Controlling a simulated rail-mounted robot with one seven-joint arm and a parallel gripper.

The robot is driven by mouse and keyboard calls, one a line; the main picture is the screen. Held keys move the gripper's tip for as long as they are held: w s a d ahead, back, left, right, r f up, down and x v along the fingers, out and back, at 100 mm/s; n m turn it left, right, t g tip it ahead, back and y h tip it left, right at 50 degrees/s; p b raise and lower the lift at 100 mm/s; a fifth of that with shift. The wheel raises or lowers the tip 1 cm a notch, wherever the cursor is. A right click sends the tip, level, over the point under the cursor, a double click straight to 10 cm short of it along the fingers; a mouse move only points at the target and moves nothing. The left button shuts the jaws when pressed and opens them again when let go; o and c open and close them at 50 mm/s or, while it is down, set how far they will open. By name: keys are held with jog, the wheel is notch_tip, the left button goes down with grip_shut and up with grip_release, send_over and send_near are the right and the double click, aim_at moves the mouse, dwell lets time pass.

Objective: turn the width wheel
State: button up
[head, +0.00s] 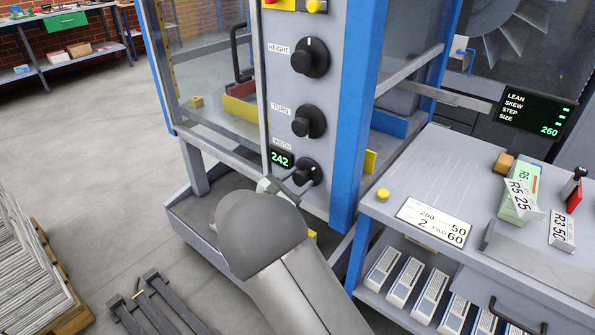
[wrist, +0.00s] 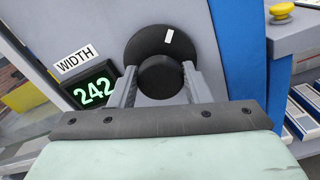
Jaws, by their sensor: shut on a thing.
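The width wheel (head: 306,172) is a black knob, the lowest of three on the grey machine panel. In the wrist view the wheel (wrist: 160,48) shows a white mark at its upper right. My gripper (head: 286,188) reaches the wheel from the lower left. In the wrist view the two grey fingers of my gripper (wrist: 160,80) are shut on the wheel's raised hub, one on each side. The green display (wrist: 95,92) left of the wheel reads 242, under the label WIDTH (wrist: 73,61). Part of the wheel's lower rim is hidden behind the hub and fingers.
The turn wheel (head: 309,121) and height wheel (head: 311,57) sit above on the same panel. A blue post (head: 357,110) stands right of it. A grey bench (head: 400,180) to the right holds a yellow button and cards. A black screen (head: 534,114) shows SIZE 260.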

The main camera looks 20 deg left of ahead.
jog(key=n+p, duration=0.3)
jog(key=shift+r+n, duration=0.25)
jog(key=shift+n, duration=0.15)
jog(key=shift+a+f+n+p, duration=0.1)
jog(key=shift+f+n+p, duration=0.1)
jog(key=shift+n+p, duration=1.7)
jog(key=shift+f, duration=0.1)
jog(key=o, duration=1)
jog(key=v, duration=1.7)
jog(key=shift+s+a, duration=0.1)
jog(key=shift+s, duration=0.05)
